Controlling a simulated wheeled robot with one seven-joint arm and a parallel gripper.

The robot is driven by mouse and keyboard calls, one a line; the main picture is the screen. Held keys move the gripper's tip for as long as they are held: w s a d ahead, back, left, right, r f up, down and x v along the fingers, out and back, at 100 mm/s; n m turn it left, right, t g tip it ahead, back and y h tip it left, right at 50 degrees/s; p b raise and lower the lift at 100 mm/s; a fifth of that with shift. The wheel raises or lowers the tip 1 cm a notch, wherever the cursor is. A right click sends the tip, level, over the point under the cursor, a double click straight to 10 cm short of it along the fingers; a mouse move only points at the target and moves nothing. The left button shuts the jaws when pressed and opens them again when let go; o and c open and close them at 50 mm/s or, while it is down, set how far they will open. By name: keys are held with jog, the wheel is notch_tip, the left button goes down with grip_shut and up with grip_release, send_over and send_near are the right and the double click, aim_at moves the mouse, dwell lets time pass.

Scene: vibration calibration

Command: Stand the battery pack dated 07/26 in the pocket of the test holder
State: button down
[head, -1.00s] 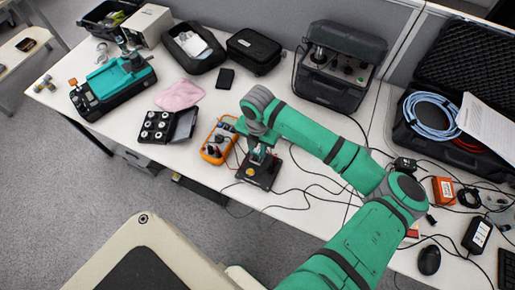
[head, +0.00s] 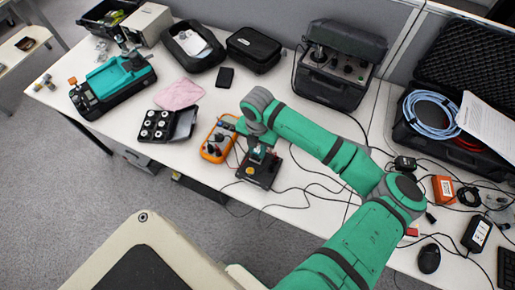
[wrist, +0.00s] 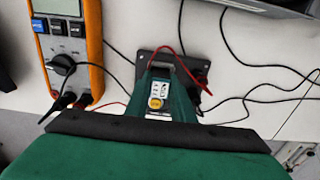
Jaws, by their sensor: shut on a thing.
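The test holder (head: 263,179) is a dark block on the white table, with cables running near it. It also shows as a dark plate in the wrist view (wrist: 199,68). My gripper (head: 257,153) points down directly over the holder. In the wrist view my gripper (wrist: 160,88) is shut on a small battery pack (wrist: 158,94) with a white label and a yellow round mark. I cannot read its date. The gripper hides the pocket, so I cannot tell whether the pack's lower end is inside it.
An orange multimeter (head: 217,140) stands close left of the holder. A black case with several round cells (head: 157,125), a pink cloth (head: 180,94) and a teal instrument (head: 115,78) lie farther left. Loose black cables (head: 312,190) cross the table right of the holder.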

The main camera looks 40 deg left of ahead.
jog(key=shift+f, duration=0.2)
jog(key=c, duration=1)
grip_release()
jog(key=shift+c, duration=0.2)
jog(key=shift+r, duration=3.95)
jog(key=shift+a, duration=0.1)
